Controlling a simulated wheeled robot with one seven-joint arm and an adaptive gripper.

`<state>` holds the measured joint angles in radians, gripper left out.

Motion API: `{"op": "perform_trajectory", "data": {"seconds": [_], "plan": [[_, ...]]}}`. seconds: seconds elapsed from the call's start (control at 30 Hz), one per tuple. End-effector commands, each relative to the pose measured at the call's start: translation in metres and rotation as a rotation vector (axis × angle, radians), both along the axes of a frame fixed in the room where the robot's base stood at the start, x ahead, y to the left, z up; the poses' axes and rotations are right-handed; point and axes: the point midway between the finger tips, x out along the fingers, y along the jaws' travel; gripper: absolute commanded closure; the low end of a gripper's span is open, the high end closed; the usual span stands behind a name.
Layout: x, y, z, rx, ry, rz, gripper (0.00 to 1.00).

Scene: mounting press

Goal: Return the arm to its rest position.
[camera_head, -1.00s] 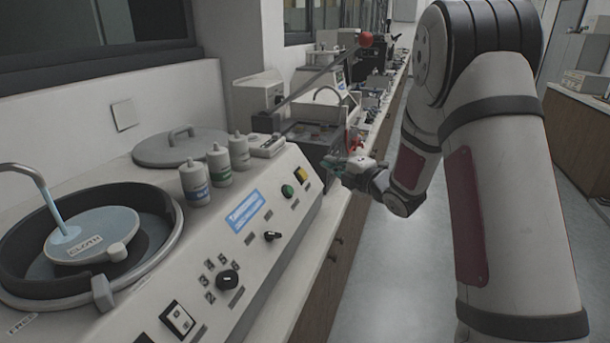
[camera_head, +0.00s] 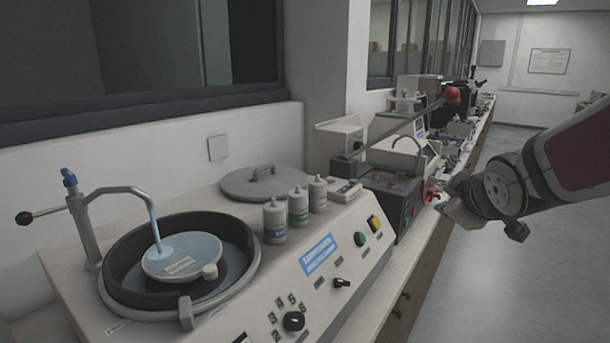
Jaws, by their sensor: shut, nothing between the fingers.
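My gripper (camera_head: 447,201) is at the right of the head view, beside the bench's front edge and over the aisle side. It is small in the picture and looks shut and empty. My arm (camera_head: 570,165) reaches in from the right edge, with its wrist joint behind the gripper. The gripper appears close to a dark box-shaped machine (camera_head: 393,198) with a small red part near it. I cannot tell whether they touch. The mounting press cannot be made out with certainty.
A polishing machine (camera_head: 330,262) with a round bowl and running water fills the near bench. Several white bottles (camera_head: 275,222) and a round lid (camera_head: 262,181) stand behind its panel. A long lever with a red ball (camera_head: 452,94) slants over the bench. The aisle floor (camera_head: 490,270) is free.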

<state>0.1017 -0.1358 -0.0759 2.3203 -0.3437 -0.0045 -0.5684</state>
Motion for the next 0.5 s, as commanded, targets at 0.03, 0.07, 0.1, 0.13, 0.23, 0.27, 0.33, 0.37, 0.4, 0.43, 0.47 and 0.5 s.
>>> {"op": "perform_trajectory", "data": {"seconds": [0.03,0.07,0.1,0.13,0.23,0.27,0.33,0.37,0.4,0.43,0.47,0.5], "plan": [[-0.025,0.006,0.007,0.056,0.028,-0.047,1.0],[-0.04,0.009,0.007,0.092,0.054,-0.08,1.0],[-0.06,0.014,0.007,0.142,0.087,-0.124,1.0],[-0.075,0.018,0.007,0.18,0.113,-0.157,1.0],[-0.129,0.032,0.004,0.299,0.199,-0.263,1.0],[-0.145,0.037,0.002,0.333,0.226,-0.293,1.0],[-0.182,0.048,-0.002,0.408,0.288,-0.362,1.0],[-0.197,0.052,-0.004,0.436,0.316,-0.389,1.0],[-0.216,0.058,-0.006,0.471,0.348,-0.423,1.0],[-0.229,0.062,-0.008,0.493,0.37,-0.445,1.0],[-0.241,0.066,-0.011,0.514,0.393,-0.466,1.0],[-0.255,0.07,-0.013,0.536,0.419,-0.491,1.0]]}}
